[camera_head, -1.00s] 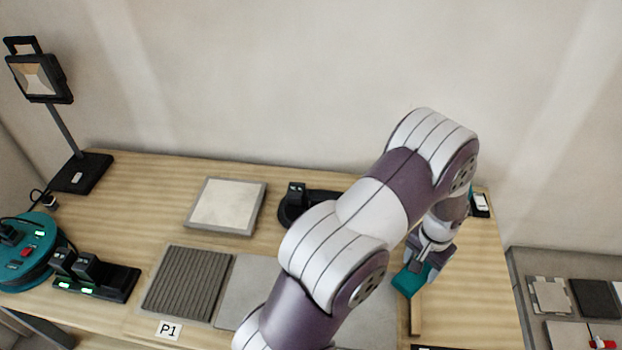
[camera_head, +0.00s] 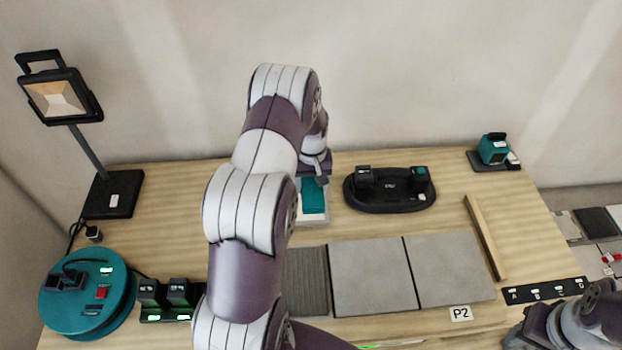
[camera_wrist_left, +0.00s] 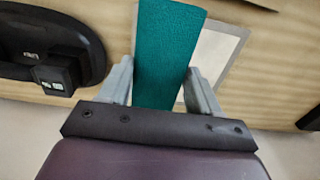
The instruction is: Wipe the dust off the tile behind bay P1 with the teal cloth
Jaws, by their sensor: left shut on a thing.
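The teal cloth (camera_head: 313,192) is in my left gripper (camera_head: 314,179), which is shut on it. In the left wrist view the cloth (camera_wrist_left: 168,45) hangs between the two fingers of the left gripper (camera_wrist_left: 158,75). The pale, grey-edged tile (camera_head: 314,204) lies behind the ribbed grey slab (camera_head: 306,280) of bay P1. The cloth is over the tile and hides part of it; I cannot tell if they touch. The tile (camera_wrist_left: 216,52) also shows beside the cloth in the wrist view. My left arm covers the tile's left side. The P1 label is hidden.
A black charger base (camera_head: 390,202) stands right of the tile. Grey slabs (camera_head: 370,277) fill the front, with a wooden strip (camera_head: 484,235) to their right. A work lamp (camera_head: 62,97) and a teal reel (camera_head: 85,297) stand left. Part of my right arm shows at bottom right.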

